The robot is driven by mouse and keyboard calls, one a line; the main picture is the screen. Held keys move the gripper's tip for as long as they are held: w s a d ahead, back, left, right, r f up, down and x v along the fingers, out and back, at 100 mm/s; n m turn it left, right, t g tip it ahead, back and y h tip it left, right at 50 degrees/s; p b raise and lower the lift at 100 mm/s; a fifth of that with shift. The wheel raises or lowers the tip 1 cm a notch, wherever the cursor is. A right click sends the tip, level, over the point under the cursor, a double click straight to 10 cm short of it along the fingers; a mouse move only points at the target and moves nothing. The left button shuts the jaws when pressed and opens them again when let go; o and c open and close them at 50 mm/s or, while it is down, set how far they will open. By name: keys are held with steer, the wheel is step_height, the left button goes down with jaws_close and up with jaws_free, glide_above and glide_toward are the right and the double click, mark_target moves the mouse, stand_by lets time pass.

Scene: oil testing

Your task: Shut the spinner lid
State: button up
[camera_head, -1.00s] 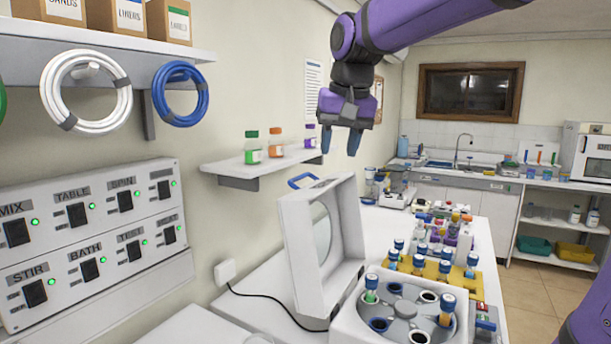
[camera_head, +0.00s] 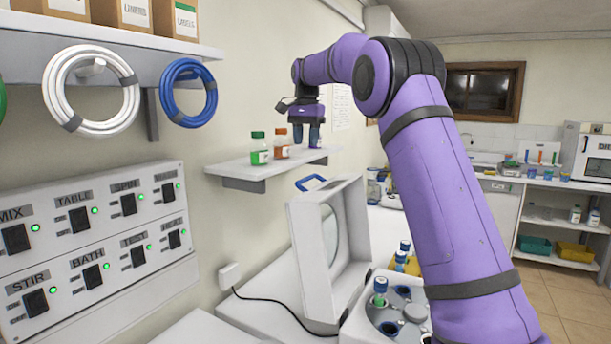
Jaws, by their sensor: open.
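The spinner (camera_head: 352,322) is a white box at the lower middle, partly hidden behind my arm. Its rotor holds a blue-capped tube (camera_head: 380,290), with other round slots around it. The spinner lid (camera_head: 361,235) stands open and upright at the left side of the body, with a round window (camera_head: 329,235) and a blue handle (camera_head: 311,182) at its top edge. My gripper (camera_head: 306,135) is open and points down above and beyond the lid, near the wall shelf. It appears apart from the lid, and its fingers overlap the purple-capped bottle in the picture.
A wall shelf (camera_head: 262,171) holds a green-capped bottle (camera_head: 258,150) and an orange-capped bottle (camera_head: 281,145) beside my gripper. A switch panel (camera_head: 100,240) is on the left wall. A black cable (camera_head: 262,300) runs along the bench. My arm hides much of the bench at right.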

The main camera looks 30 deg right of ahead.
steer(key=f, duration=1.1)
steer(key=shift+w, duration=0.2)
jaws_close()
